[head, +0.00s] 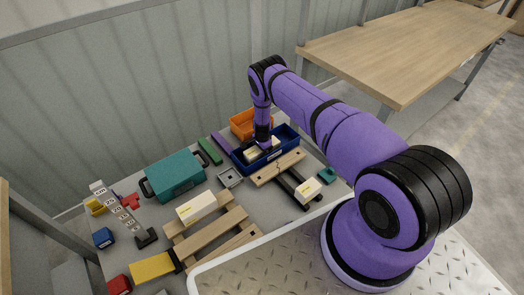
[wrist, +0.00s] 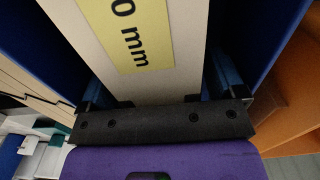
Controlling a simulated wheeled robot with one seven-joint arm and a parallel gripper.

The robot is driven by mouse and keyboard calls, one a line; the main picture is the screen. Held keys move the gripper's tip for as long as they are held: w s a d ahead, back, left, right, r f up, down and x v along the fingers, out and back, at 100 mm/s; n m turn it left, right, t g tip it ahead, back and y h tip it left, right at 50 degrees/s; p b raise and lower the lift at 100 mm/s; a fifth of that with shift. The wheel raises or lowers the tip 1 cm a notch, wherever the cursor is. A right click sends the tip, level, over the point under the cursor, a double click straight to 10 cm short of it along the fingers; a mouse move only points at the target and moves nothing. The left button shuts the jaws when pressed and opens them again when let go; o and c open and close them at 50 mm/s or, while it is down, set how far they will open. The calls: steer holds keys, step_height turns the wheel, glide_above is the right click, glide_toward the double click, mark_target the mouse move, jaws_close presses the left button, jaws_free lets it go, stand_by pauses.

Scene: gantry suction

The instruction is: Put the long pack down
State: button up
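My gripper (head: 263,146) points down into the blue crate (head: 288,137) at the back of the bench. A long cream pack (head: 254,154) with a yellow label lies in the crate below it, partly hidden by the gripper. In the wrist view the pack (wrist: 176,45) runs between the two fingers, its label reading "0 mm" where visible. The fingers stand wide apart at its two sides, with narrow dark gaps seeming to show beside it. The crate's blue walls rise on both sides. The pack's underside is hidden.
An orange bin (head: 241,124) stands behind the crate. A teal case (head: 174,176) is left of it. Wooden slats (head: 207,233) carry a cream pack (head: 197,207); another cream pack (head: 308,191) lies right. A small grey tray (head: 230,178) sits before the crate.

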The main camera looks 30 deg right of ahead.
step_height(320, 180, up, 12)
steer(key=shift+r, duration=0.2)
stand_by(0.5)
step_height(320, 180, up, 27)
steer(key=w+a+n+t, duration=0.1)
steer(key=w+a+n, duration=0.1)
steer(key=a+n, duration=0.1)
steer(key=s+a+r+n+t, duration=0.15)
steer(key=s+r, duration=0.35)
steer(key=r, duration=0.5)
steer(key=s+a+r+n+y, duration=0.1)
steer(key=s+r+n, duration=0.1)
steer(key=s+r, duration=0.5)
steer(key=s+a+r+n+t, duration=0.15)
steer(key=s+r, duration=0.25)
steer(key=r, duration=0.8)
steer(key=s+r+n, duration=0.2)
steer(key=s+r, duration=0.1)
steer(key=s, duration=0.7)
steer(key=s+a+r+n, duration=0.1)
steer(key=s+r+n, duration=0.2)
steer(key=s, duration=0.8)
steer(key=s+r+n+t+h, duration=0.1)
steer(key=s+r+n, duration=0.1)
steer(key=s, duration=0.8)
steer(key=shift+s+a+r+n, duration=0.15)
steer(key=shift+s+r+n, duration=0.25)
steer(key=shift+r, duration=0.2)
